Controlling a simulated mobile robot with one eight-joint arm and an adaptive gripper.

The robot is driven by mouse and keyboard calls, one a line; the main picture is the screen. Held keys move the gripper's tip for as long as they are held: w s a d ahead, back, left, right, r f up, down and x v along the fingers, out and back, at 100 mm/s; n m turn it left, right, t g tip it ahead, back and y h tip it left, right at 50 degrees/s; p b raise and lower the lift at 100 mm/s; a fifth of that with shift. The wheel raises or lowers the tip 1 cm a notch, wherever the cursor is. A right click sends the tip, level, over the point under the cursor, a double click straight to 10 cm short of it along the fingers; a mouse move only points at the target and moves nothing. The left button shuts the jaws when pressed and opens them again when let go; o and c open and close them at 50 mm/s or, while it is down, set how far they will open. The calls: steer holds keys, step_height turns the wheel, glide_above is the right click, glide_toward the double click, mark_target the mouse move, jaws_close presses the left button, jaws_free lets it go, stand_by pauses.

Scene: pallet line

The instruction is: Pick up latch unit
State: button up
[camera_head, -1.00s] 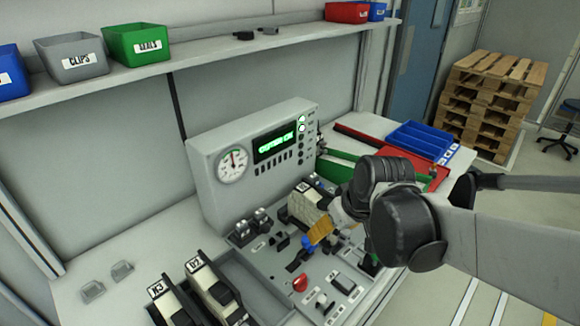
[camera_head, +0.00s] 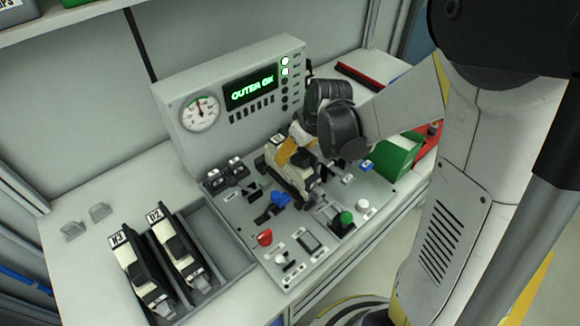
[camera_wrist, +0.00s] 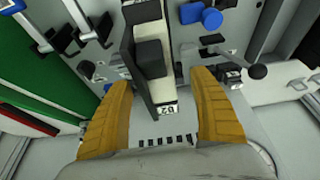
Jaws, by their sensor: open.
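A cream and black latch unit (camera_head: 297,180) sits on the grey fixture panel, partly hidden by my gripper in the head view. The wrist view shows the same latch unit (camera_wrist: 151,52) pointing towards me, with a small label on its near end that I cannot read surely. My gripper (camera_wrist: 160,80) is open, one yellow finger on each side of the unit's near end, with gaps between. In the head view my gripper (camera_head: 290,152) is at the unit's far end. Two more latch units, marked H3 (camera_head: 141,273) and D2 (camera_head: 180,252), lie in the tray at left.
The grey tray (camera_head: 222,240) has a bare compartment beside the panel (camera_head: 232,207). A grey console (camera_head: 185,85) with a gauge and a display reading "OUTER OK" stands behind. Knobs, buttons and small clamps surround the unit. A green bin (camera_head: 397,155) stands to the right.

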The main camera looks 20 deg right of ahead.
steer(key=x, duration=0.2)
steer(key=b+x, duration=0.1)
steer(key=x, duration=0.1)
steer(key=shift+w+d+f, duration=0.1)
steer(key=shift+w+f, duration=0.1)
steer(key=shift+w, duration=0.2)
steer(key=c, duration=1.5)
